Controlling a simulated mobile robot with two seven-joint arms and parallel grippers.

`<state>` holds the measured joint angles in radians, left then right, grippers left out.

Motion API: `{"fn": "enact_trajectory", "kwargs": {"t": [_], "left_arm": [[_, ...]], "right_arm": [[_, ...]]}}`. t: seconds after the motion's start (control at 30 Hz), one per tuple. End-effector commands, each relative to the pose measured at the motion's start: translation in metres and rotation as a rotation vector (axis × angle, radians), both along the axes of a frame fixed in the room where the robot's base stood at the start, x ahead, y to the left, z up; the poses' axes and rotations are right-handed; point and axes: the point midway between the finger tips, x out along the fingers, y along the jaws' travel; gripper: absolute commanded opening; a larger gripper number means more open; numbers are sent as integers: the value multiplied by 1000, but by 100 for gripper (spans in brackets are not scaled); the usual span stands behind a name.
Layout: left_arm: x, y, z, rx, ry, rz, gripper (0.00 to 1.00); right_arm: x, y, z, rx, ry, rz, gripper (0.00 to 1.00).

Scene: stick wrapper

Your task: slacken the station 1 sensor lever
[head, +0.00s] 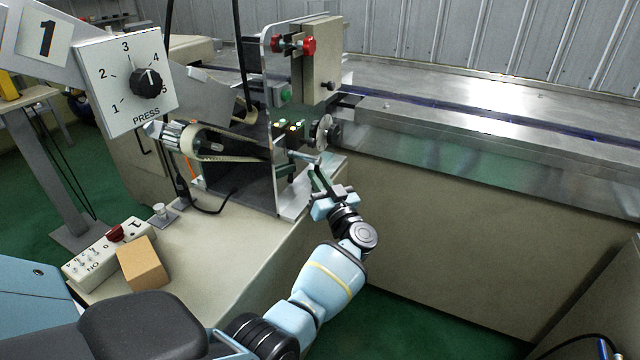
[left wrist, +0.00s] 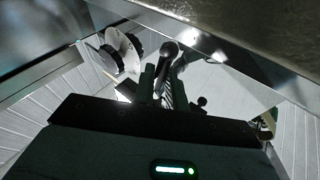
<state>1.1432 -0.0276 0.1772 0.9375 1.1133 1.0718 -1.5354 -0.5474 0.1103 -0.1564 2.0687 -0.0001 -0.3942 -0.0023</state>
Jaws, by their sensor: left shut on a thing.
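The station 1 sensor lever (head: 303,156) shows in the head view as a small pale bar low on the front of the upright machine plate (head: 267,120). My left gripper (head: 316,173) reaches it from below, with its fingertips at the lever. In the left wrist view a dark rounded lever head with a ribbed stem (left wrist: 168,54) stands between the two fingers of my left gripper (left wrist: 163,80), which is shut on it. The fingers partly hide the stem. Which way the lever is set cannot be told. My right gripper is not in view.
A round disc wheel (head: 323,132) sits just above my fingertips and also shows in the left wrist view (left wrist: 120,52). The PRESS dial (head: 146,83) hangs at upper left beside the station 1 sign (head: 45,36). A tan block (head: 142,264) and switch box (head: 108,252) stand on the bench.

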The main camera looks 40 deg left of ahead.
Motion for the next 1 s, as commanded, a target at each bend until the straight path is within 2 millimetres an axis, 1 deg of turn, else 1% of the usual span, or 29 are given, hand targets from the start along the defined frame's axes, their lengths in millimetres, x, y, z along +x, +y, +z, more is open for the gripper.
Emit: {"fn": "enact_trajectory", "kwargs": {"t": [0.2,0.23,0.37,0.4,0.63,0.73,0.87,1.0], "left_arm": [[0,-1,-1,-3,1,0,0],[0,-1,-1,-3,2,-1,16],[0,-1,0,-2,2,0,33],[0,-1,0,-2,2,0,35],[0,0,0,-2,2,0,35],[-2,-4,-2,-2,3,-1,35],[-7,-18,-6,-4,3,-1,35],[-16,-39,-13,-5,4,-2,35]], "right_arm": [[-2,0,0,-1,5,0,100],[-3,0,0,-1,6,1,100],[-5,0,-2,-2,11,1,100],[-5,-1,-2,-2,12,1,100],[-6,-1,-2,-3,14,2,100],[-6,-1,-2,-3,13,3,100],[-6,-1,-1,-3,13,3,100],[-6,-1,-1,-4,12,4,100]]}}
